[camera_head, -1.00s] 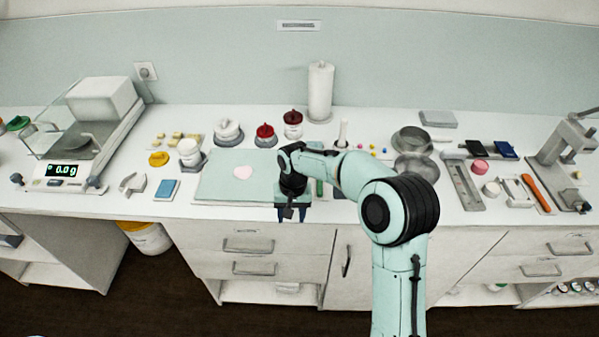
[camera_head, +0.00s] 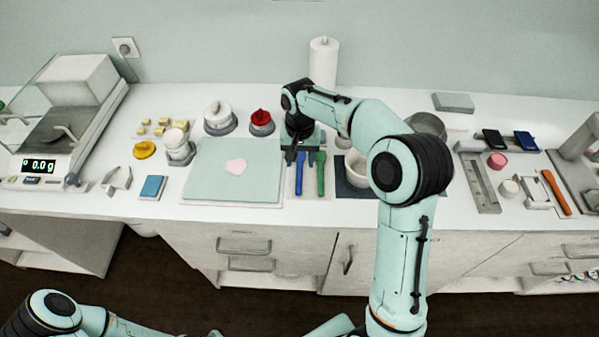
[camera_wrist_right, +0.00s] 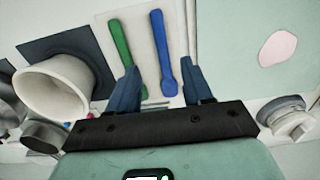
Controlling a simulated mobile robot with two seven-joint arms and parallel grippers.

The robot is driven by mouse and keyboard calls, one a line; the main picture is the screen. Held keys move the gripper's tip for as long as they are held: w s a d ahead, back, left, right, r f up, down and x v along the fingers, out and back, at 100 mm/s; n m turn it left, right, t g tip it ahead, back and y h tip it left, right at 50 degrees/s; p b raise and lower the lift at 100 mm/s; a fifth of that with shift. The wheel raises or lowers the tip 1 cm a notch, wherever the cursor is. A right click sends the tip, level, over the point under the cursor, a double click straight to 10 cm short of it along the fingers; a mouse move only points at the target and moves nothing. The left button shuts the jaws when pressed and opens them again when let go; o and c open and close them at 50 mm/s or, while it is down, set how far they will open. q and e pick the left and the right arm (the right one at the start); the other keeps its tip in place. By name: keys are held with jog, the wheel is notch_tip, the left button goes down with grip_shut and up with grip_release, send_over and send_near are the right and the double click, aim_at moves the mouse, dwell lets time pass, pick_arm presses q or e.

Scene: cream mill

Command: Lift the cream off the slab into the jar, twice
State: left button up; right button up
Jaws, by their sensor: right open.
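The pale green slab (camera_head: 210,182) lies on the counter, with a flat pinkish-white patch of cream (camera_head: 236,166) on it. The cream also shows at the upper right of the right wrist view (camera_wrist_right: 278,48). Right of the slab, a blue spatula (camera_head: 299,180) and a green spatula (camera_head: 320,178) lie side by side on a pale mat. My right gripper (camera_head: 301,156) is open and empty over the far ends of these tools. In the right wrist view, the blue spatula (camera_wrist_right: 161,50) shows between the fingers. My left gripper is out of view.
A white mortar (camera_head: 357,168) stands on a dark mat right of the spatulas, partly behind my arm. A white-topped pot (camera_head: 219,117) and a red-topped pot (camera_head: 262,122) stand behind the slab. A balance (camera_head: 60,130) is at the far left.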

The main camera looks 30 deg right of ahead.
aim_at(299, 179)
notch_tip(299, 179, down, 3)
jog(key=shift+w+r, duration=0.1)
notch_tip(299, 179, down, 5)
jog(key=shift+a+f, duration=0.1)
grip_shut()
